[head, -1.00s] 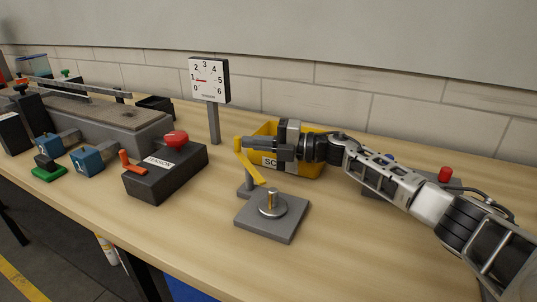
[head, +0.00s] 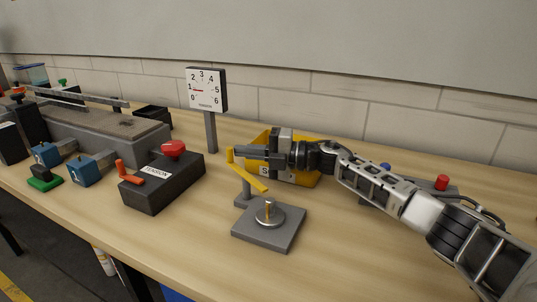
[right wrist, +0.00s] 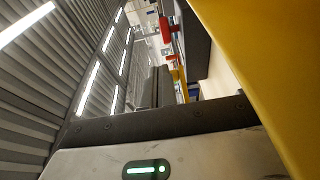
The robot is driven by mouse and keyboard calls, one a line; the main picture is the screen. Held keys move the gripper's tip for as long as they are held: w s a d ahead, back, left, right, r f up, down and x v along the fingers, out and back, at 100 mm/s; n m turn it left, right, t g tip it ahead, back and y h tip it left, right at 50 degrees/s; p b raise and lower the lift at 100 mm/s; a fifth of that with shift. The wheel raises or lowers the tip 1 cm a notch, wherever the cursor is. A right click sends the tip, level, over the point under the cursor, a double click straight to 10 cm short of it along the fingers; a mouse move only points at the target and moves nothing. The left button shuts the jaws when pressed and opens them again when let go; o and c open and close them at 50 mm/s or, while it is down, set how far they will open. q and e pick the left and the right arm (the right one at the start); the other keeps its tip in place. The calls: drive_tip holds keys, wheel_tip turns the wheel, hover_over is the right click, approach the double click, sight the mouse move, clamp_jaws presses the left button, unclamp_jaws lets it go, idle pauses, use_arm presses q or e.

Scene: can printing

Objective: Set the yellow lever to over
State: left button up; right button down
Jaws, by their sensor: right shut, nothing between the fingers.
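In the right wrist view, the fingers (right wrist: 156,88) show with a bit of yellow beyond. My left gripper is out of view.
Left are a dark TENSION box (head: 160,188) with red knob and orange handle, a dial gauge (head: 206,89) on a post, and blue blocks (head: 84,168). A red button (head: 441,182) is near my right arm.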

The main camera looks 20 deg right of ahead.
drive_tip(key=s+a+r+p, duration=0.1)
drive_tip(key=s+a+r, duration=0.3)
drive_tip(key=s+r, duration=0.9)
drive_tip(key=shift+s+a, duration=0.2)
